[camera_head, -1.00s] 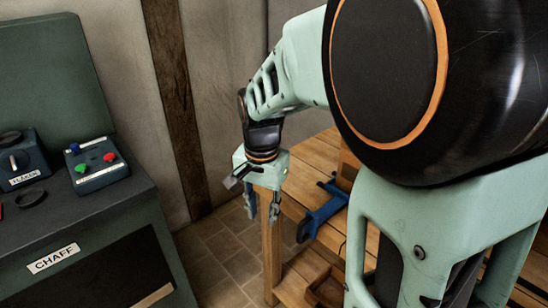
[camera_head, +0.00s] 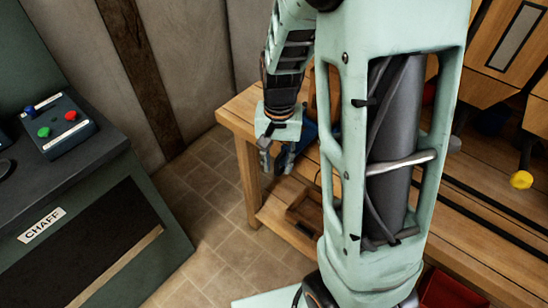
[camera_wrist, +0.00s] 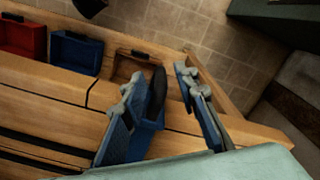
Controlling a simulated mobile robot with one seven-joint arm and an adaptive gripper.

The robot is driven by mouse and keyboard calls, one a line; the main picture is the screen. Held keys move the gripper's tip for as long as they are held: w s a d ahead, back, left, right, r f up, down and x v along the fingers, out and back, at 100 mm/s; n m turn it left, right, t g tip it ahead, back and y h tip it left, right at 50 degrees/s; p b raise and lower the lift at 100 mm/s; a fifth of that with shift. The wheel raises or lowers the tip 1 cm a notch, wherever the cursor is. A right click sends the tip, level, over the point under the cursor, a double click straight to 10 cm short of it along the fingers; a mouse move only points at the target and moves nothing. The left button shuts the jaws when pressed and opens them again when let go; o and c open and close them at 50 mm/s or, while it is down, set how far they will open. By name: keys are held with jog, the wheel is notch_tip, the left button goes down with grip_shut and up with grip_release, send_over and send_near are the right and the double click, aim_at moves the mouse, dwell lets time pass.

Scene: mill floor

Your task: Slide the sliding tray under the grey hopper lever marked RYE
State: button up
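My gripper (camera_head: 277,161) hangs fingers down over the left end of the wooden bench. In the wrist view, its two fingers (camera_wrist: 158,80) stand apart. A blue piece with an upright dark handle (camera_wrist: 156,92), probably the sliding tray, shows between them, closer to the left finger; contact cannot be told. In the head view, the blue piece (camera_head: 309,132) is mostly hidden behind my gripper and arm. A grey knob (camera_head: 455,145), probably a hopper lever, peeks out right of my arm. No RYE label is readable.
A yellow lever knob (camera_head: 521,180) hangs under wooden hoppers (camera_head: 508,50) at right, above dark rails. A wooden bin (camera_head: 303,214) sits low at the bench front, with blue (camera_wrist: 76,52) and red (camera_wrist: 22,38) bins alongside. The CHAFF cabinet (camera_head: 85,225) stands left; tiled floor lies between.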

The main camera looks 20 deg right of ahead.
jog(key=shift+f, duration=1.1)
grip_shut()
jog(key=shift+w+r, duration=0.1)
